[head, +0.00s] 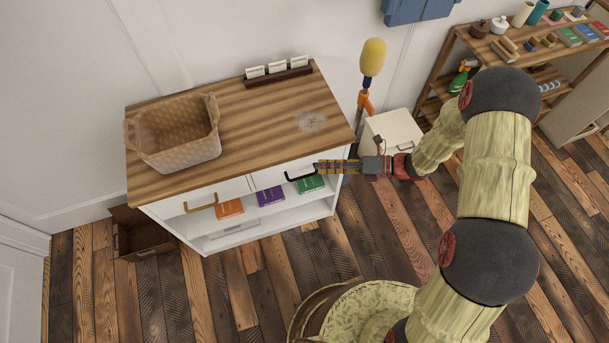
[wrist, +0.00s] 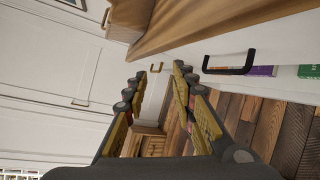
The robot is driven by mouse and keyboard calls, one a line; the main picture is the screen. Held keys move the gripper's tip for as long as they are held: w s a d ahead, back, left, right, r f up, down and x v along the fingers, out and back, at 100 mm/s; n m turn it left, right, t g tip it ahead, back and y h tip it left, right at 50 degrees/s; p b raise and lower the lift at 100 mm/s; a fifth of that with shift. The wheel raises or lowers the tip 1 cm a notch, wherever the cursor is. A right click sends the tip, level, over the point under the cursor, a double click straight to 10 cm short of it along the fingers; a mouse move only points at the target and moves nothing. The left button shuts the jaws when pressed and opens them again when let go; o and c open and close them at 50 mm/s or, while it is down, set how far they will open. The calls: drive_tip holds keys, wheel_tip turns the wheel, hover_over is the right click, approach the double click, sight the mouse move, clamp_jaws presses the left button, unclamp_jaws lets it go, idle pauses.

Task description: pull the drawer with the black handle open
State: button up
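The black handle (head: 300,178) is a dark bar on the right-hand white drawer (head: 270,177) of the wood-topped cabinet. That drawer looks shut, flush with the cabinet front. My gripper (head: 318,167) reaches in from the right along the cabinet front, its fingertips close to the handle's right end. In the wrist view my gripper (wrist: 160,78) is open, with nothing between its fingers. There the black handle (wrist: 230,66) lies to the right of the right finger, outside the gap. I cannot tell whether a finger touches it in the head view.
The left drawer has a brass handle (head: 201,204). Green, purple and orange boxes (head: 270,196) sit on the open shelf below. A basket (head: 180,130) stands on the cabinet top. A small white box (head: 391,131) and a yellow duster (head: 372,58) are to the right. Floor in front is open.

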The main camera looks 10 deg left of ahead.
sight(304, 176)
wheel_tip(304, 176, down, 14)
drive_tip(key=m+t+y, duration=0.1)
drive_tip(key=m+t, duration=0.4)
drive_tip(key=m, duration=0.5)
drive_tip(key=shift+w+b+x, duration=0.2)
drive_tip(key=shift+b+x, duration=0.2)
drive_tip(key=shift+x, duration=1.55)
drive_tip(key=shift+w+b+x, duration=0.15)
drive_tip(key=shift+b+x, duration=0.25)
drive_tip(key=shift+x, duration=1.55)
drive_tip(key=shift+r, duration=0.15)
drive_tip(key=c, duration=0.3)
clamp_jaws()
